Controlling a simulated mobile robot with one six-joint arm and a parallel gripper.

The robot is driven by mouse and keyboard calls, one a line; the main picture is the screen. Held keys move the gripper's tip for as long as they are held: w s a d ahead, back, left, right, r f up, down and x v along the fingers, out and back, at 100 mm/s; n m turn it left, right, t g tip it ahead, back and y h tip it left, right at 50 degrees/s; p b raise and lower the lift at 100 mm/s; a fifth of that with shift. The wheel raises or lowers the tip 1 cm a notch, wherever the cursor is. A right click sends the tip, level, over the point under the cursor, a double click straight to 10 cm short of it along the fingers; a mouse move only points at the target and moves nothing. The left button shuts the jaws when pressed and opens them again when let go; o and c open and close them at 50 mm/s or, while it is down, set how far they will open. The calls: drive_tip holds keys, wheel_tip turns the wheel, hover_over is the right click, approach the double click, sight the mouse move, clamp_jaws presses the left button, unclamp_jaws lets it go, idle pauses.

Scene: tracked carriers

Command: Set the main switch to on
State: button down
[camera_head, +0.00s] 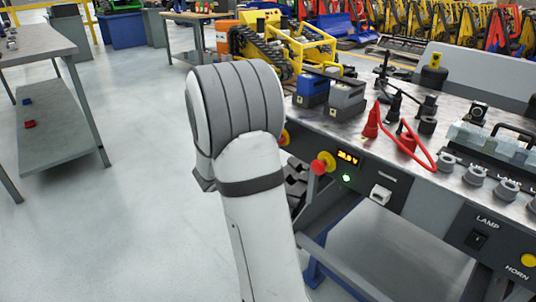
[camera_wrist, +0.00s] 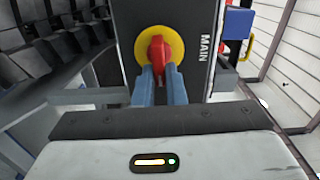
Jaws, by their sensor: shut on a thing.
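The main switch shows in the wrist view as a red knob (camera_wrist: 157,46) on a round yellow plate (camera_wrist: 177,44), on a dark panel marked MAIN. The knob's long side runs up and down in that picture. My gripper (camera_wrist: 159,73) is shut on the red knob, with a blue finger on each side of it. In the head view my arm hides the gripper. A yellow and red part (camera_head: 284,138) peeks out at the arm's right edge; I cannot tell whether it is the main switch.
A white rocker (camera_head: 381,194), a lamp switch (camera_head: 479,239) and a yellow horn button (camera_head: 528,260) lie further right. Open floor (camera_head: 110,220) is on the left.

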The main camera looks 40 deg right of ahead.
drive_tip(key=shift+s+d, duration=0.1)
idle(0.3)
drive_tip(key=c, duration=1.5)
unclamp_jaws()
drive_tip(key=a, duration=0.2)
drive_tip(key=a+p, duration=0.1)
drive_tip(key=a, duration=0.4)
drive_tip(key=shift+s+a+p, duration=0.25)
drive_tip(key=shift+a+p, duration=0.1)
drive_tip(key=shift+a, duration=0.05)
